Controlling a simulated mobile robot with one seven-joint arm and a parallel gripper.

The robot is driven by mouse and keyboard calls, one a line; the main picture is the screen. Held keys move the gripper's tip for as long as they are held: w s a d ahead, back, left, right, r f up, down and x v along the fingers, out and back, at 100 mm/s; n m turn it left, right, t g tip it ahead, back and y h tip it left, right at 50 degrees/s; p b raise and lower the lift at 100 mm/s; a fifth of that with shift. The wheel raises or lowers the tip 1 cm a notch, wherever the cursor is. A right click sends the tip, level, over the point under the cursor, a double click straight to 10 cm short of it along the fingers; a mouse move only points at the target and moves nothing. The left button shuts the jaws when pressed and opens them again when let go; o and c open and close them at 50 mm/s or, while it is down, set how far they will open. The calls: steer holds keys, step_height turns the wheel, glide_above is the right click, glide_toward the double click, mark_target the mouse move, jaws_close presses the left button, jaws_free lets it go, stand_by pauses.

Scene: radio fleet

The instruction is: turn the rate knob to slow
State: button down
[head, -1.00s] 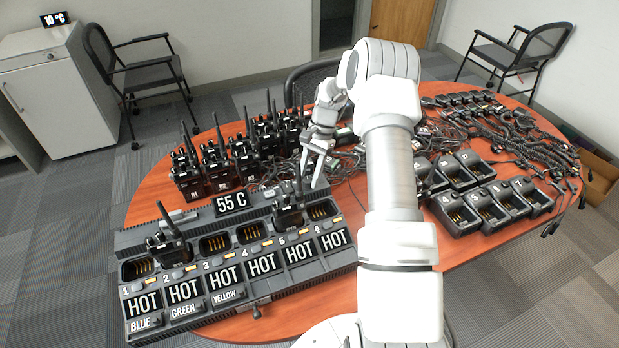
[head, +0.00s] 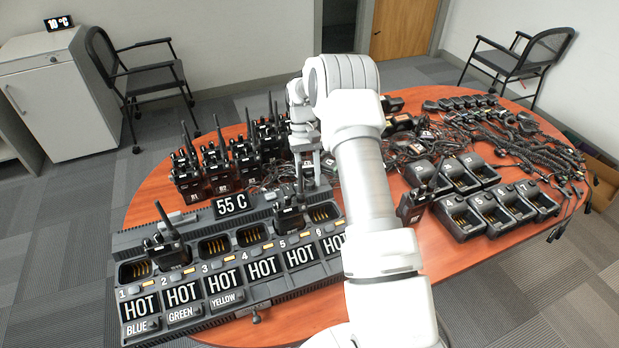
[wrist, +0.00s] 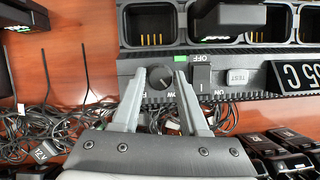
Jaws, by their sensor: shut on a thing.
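The rate knob (wrist: 160,77) is a round dark knob on the charger's grey control strip in the wrist view. My gripper (wrist: 160,74) has one finger on each side of it and is shut on it. The lettering beside the knob is partly covered by the fingers; only an "F" and "OW" show, and I cannot tell where the knob points. In the head view my gripper (head: 308,177) is down at the back right of the multi-bay charger (head: 283,290); the knob cannot be made out there.
Beside the knob are an ON/OFF switch (wrist: 202,77), a TEST button (wrist: 237,77) and the 55 C display (head: 231,204). Radios (head: 190,178) stand upright behind the charger, with loose cables near my gripper. Single chargers (head: 465,215) stand right of my arm.

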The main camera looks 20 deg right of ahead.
steer(key=shift+n+h, duration=0.3)
steer(key=shift+n, duration=0.4)
steer(key=shift+c, duration=2.2)
jaws_free()
steer(key=p+v, duration=0.2)
steer(key=v, duration=1.5)
steer(key=shift+r, duration=0.2)
steer(key=shift+a, duration=0.1)
